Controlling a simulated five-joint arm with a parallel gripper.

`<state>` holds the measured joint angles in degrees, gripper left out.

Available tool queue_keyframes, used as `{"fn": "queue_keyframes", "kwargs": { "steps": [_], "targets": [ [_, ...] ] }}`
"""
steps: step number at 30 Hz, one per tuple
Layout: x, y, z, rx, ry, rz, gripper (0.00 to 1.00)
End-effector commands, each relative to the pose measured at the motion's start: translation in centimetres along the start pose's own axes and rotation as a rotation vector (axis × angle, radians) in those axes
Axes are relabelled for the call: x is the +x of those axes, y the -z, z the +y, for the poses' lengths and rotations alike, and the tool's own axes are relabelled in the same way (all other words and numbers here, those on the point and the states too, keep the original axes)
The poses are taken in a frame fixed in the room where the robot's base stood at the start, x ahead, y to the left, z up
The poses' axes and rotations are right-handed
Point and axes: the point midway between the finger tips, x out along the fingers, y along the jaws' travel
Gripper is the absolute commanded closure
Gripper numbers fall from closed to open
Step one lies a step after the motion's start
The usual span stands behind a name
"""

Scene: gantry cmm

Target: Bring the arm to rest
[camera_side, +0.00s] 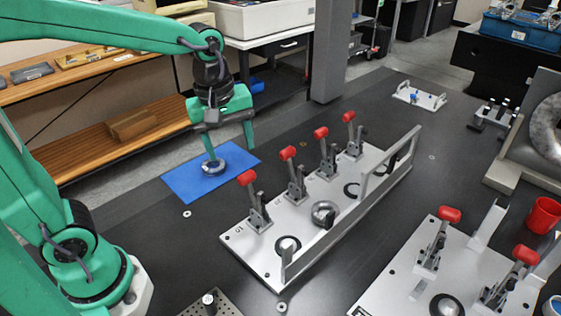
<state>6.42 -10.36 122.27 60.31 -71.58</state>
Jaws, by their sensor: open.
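My gripper (231,160) hangs from my green arm over the blue mat (184,184), pointing down. Its two green fingers are spread apart, and I see nothing held between them. A round grey metal part (214,167) lies on the mat beneath the left finger. That fingertip is close to the part in the picture; I cannot tell whether they touch.
Right of the mat stands a fixture plate (243,240) with several red-handled clamps, round parts and an upright rail. A second clamp plate (375,297) is at the lower right, near a red cup (543,215). A grey column (329,50) rises behind.

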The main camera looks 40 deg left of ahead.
Motion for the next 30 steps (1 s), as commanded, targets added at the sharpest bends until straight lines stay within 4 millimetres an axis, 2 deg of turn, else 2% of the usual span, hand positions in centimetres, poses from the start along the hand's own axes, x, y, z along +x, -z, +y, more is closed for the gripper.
{"fn": "queue_keyframes", "kwargs": {
  "steps": [10, 21, 30],
  "targets": [
    [-2.3, 0.0, -4.2, 0.448, -0.12, 0.088, 0.4],
    [-3.2, -0.4, -8.2, 0.912, -0.186, 0.241, 0.4],
    [-3.2, -0.6, -9.7, 1.116, -0.191, 0.322, 0.4]
  ]
}}
